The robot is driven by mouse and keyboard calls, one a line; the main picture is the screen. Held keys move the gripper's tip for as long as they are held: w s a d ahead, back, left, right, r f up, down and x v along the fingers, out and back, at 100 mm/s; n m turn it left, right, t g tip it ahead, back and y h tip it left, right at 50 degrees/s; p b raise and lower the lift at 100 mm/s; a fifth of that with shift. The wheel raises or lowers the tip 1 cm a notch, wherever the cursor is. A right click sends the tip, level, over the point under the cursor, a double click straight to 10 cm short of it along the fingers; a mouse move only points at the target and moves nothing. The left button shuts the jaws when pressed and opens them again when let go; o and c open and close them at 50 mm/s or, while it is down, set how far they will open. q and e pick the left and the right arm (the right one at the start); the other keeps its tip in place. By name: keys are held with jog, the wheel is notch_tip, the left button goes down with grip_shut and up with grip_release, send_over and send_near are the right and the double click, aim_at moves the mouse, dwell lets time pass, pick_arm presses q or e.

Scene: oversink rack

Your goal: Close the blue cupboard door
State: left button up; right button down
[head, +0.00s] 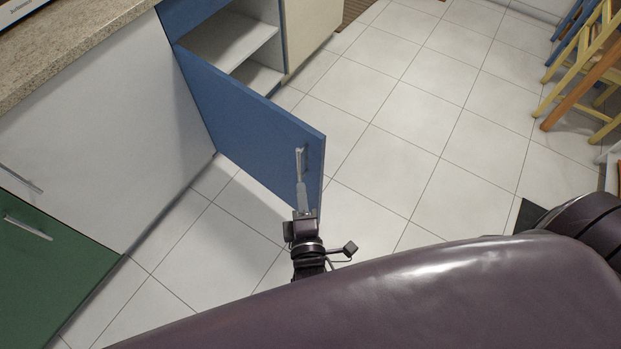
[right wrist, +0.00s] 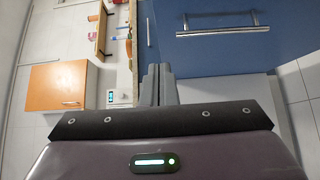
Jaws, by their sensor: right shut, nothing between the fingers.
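The blue cupboard door (head: 245,115) stands wide open, swung out from its cupboard, with the shelves inside showing. Its metal bar handle (head: 299,163) is near the free edge, and it also shows in the right wrist view (right wrist: 222,30). My right gripper (head: 303,190) is shut and empty, with its fingertips just below the handle in the head view. In the right wrist view the fingers (right wrist: 158,82) point at the door near its edge, apart from the handle. I cannot tell whether they touch the door. My left gripper is not in view.
A white front (head: 110,140) and a green door (head: 45,270) with bar handles are at the left, under a speckled countertop (head: 60,45). Wooden chairs (head: 585,70) stand at the upper right. The tiled floor (head: 420,120) right of the door is clear.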

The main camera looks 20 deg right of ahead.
send_near(308, 132)
jog(key=w+a, duration=0.2)
jog(key=w, duration=0.2)
jog(key=shift+w+d, duration=0.45)
jog(key=shift+d, duration=0.35)
jog(key=shift+w+d, duration=0.5)
jog(key=shift+d, duration=0.25)
